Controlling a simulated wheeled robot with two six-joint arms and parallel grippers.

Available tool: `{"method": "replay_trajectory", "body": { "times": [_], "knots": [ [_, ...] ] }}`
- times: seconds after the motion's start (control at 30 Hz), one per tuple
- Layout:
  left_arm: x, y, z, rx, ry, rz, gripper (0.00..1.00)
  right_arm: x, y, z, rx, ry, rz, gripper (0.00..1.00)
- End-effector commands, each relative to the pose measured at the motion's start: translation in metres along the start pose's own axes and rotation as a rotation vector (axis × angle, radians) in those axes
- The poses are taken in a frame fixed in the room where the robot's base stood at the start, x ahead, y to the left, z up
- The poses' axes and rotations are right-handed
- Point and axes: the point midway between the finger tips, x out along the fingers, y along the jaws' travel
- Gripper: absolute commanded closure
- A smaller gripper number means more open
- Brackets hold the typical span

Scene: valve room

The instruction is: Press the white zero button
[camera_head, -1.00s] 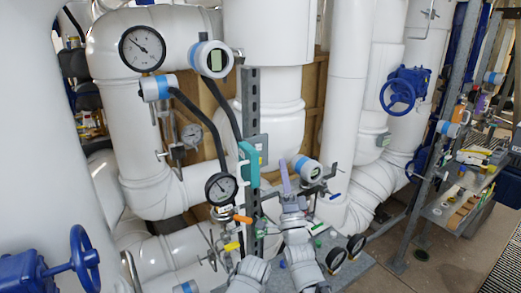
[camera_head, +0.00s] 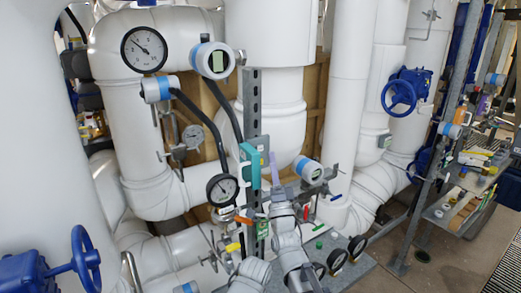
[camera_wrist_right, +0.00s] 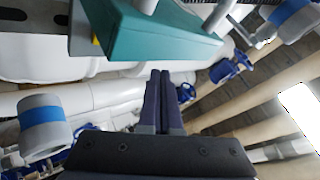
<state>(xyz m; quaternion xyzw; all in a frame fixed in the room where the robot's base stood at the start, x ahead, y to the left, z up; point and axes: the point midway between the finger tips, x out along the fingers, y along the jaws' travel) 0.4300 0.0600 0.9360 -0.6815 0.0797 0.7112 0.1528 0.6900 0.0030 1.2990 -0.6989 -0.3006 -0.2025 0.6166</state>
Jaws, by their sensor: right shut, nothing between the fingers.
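I cannot make out the white zero button in either view. A teal box (camera_head: 250,165) is fixed to the upright grey rail in the middle of the head view, and a teal box also fills the top of the right wrist view (camera_wrist_right: 150,38). My right gripper (camera_head: 273,157) is just right of the teal box, its dark purple fingers pointing up. In the wrist view its fingers (camera_wrist_right: 160,75) are together with nothing between them, and the tips show just below the box's lower edge. No contact can be made out. My left gripper cannot be seen.
Round gauges (camera_head: 144,49) and white transmitters with blue bands (camera_head: 212,60) surround the rail. Another transmitter (camera_head: 308,169) stands close right of my right gripper. Large white pipes (camera_head: 345,90) stand behind. A cluttered metal shelf (camera_head: 462,190) is at the right.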

Motion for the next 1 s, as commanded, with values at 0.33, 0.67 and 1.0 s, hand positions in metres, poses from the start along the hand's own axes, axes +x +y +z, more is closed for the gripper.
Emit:
{"method": "replay_trajectory", "body": {
  "times": [0.33,0.67,1.0],
  "knots": [
    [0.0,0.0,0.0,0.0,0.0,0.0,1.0,0.023,0.017,0.017,0.0,0.0,0.0,1.0],
    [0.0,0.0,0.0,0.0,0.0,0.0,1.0,0.023,0.017,0.017,0.0,0.0,0.0,1.0],
    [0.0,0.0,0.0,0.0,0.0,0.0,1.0,0.023,0.017,0.017,0.0,0.0,0.0,1.0]
  ]
}}
